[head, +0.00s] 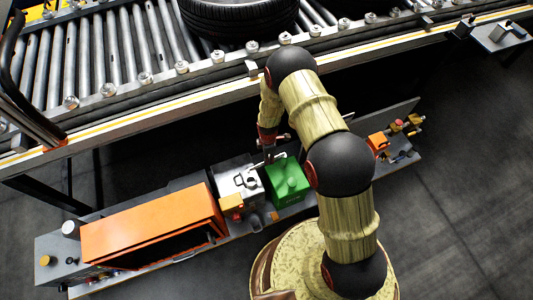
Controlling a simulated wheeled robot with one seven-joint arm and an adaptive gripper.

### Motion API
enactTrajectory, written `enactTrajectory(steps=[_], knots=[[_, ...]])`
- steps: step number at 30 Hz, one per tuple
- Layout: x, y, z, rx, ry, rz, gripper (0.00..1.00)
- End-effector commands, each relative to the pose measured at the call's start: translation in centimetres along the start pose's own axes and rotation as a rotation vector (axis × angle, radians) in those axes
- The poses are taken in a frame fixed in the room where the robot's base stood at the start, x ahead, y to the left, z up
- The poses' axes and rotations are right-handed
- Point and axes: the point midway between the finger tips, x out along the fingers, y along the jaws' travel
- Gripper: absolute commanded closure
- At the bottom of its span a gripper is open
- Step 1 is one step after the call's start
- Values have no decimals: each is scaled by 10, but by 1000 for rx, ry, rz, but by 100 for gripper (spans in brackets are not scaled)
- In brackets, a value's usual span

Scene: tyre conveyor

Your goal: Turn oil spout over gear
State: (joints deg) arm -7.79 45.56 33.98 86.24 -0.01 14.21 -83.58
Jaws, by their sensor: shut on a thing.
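My gripper (268,147) points down at the workbench, behind the green oil box and the grey metal unit. It is shut on what looks like the oil spout (281,157), a thin pale tube near the back edge of the green box (286,182). The fingers and the grip itself are small and partly hidden. The grey metal unit (238,173) stands just left of the green box, with a yellow-orange block (231,203) at its front. I cannot make out the gear clearly, nor whether the spout's tip is over it.
The narrow bench also holds an open orange toolbox (150,226) at left and small orange and red parts (378,142) at right. A roller conveyor (130,50) with a black tyre (240,14) runs behind, above the bench. The grey floor (470,190) at right is clear.

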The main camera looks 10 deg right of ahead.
Motion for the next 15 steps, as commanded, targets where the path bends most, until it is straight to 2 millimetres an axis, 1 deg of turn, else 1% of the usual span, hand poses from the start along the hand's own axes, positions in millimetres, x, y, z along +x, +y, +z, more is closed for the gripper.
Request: enactTrajectory(steps=[6, 15], knots=[[0, -7, 2, -83, 0, -1, 100], [0, -10, 4, -121, 0, -1, 100]])
